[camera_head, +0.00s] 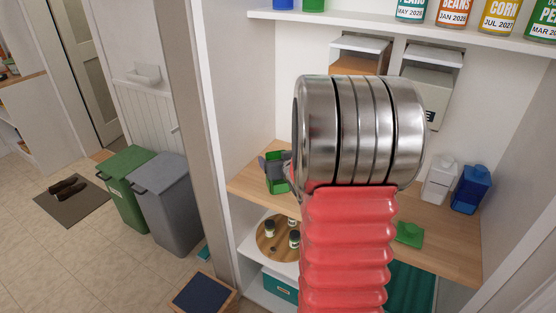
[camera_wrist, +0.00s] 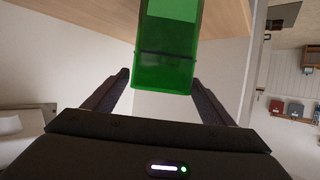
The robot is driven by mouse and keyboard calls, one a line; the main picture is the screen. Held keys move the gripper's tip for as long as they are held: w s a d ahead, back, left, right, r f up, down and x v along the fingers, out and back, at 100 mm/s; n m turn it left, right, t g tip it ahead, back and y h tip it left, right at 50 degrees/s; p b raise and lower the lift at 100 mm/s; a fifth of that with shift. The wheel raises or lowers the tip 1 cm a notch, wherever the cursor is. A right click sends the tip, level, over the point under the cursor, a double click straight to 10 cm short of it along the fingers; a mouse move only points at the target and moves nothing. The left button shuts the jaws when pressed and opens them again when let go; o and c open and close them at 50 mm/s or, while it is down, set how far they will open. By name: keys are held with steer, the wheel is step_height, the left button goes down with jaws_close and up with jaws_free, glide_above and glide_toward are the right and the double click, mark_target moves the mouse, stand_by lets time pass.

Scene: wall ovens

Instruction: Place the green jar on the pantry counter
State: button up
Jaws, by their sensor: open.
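The green jar (camera_head: 276,178) is at the left end of the wooden pantry counter (camera_head: 450,233), near its front edge. It looks like a see-through green box-shaped container and seems to rest on the wood. My gripper (camera_head: 273,160) is at the jar, mostly hidden behind my own arm. In the wrist view, the jar (camera_wrist: 168,45) stands between the two spread fingertips of my gripper (camera_wrist: 160,78). The fingers are open, one on each side of the jar. I cannot tell whether either finger touches it.
A green lid-like piece (camera_head: 408,234) lies on the counter to the right. A white carton (camera_head: 439,183) and a blue one (camera_head: 470,190) stand at the counter's right end. A shelf (camera_head: 400,28) with cans is above. A round tray (camera_head: 268,240) with small jars is below.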

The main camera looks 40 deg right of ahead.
steer(key=shift+r, duration=0.15)
steer(key=shift+s+a+r, duration=0.2)
steer(key=shift+s+r, duration=0.05)
steer(key=shift+s, duration=0.25)
steer(key=v, duration=1.1)
steer(key=shift+w+a+f, duration=0.1)
steer(key=shift+w+a, duration=0.05)
steer(key=shift+a, duration=0.05)
steer(key=s+a+r+n+g+y, duration=0.1)
steer(key=s+a+r+g, duration=0.15)
steer(key=a, duration=1.15)
steer(key=s+a+n+g+y, duration=0.2)
steer(key=s+a, duration=0.4)
steer(key=a, duration=0.3)
steer(key=s+a+n+g+y, duration=0.2)
steer(key=s+a, duration=0.4)
steer(key=a, duration=0.3)
steer(key=shift+a+r+y, duration=0.25)
steer(key=shift+a+y, duration=0.05)
